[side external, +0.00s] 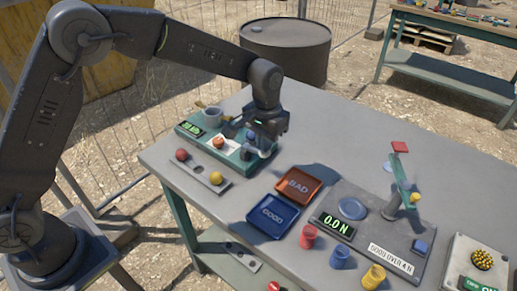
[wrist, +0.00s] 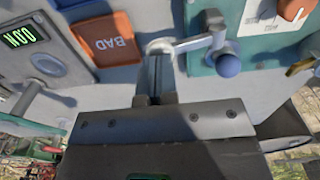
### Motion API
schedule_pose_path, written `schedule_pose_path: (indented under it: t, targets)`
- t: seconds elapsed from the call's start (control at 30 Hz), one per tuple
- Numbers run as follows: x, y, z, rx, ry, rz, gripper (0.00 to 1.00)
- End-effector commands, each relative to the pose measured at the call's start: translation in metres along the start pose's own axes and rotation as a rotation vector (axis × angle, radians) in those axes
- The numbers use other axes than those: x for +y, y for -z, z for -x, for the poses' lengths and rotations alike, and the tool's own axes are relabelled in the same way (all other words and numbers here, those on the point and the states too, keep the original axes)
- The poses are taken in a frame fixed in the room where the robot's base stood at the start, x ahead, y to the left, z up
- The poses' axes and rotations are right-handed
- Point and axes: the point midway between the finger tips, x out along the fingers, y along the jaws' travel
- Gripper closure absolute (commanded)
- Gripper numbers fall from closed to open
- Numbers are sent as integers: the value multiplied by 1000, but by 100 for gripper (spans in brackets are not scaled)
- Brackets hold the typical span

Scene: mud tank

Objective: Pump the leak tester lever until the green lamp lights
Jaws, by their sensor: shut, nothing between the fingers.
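My gripper (side external: 256,148) is low over the unit's right end. In the wrist view its fingers (wrist: 158,58) are shut and empty, left of the knob and apart from it. I cannot make out a lit green lamp.
A red BAD tray (side external: 299,174) and a blue GOOD tray (side external: 268,230) lie to the right. Beyond is a grey force-gauge plate reading 0.0 N (side external: 333,225) with an upright teal lever (side external: 402,175). Coloured cups line the front edge. The back middle of the table is clear.

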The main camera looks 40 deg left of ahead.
Motion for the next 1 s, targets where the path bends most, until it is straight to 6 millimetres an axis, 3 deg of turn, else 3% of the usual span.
schedule_pose_path:
  t: [1.0]
  targets:
    - [0,0,-34,-1,1,0,100]
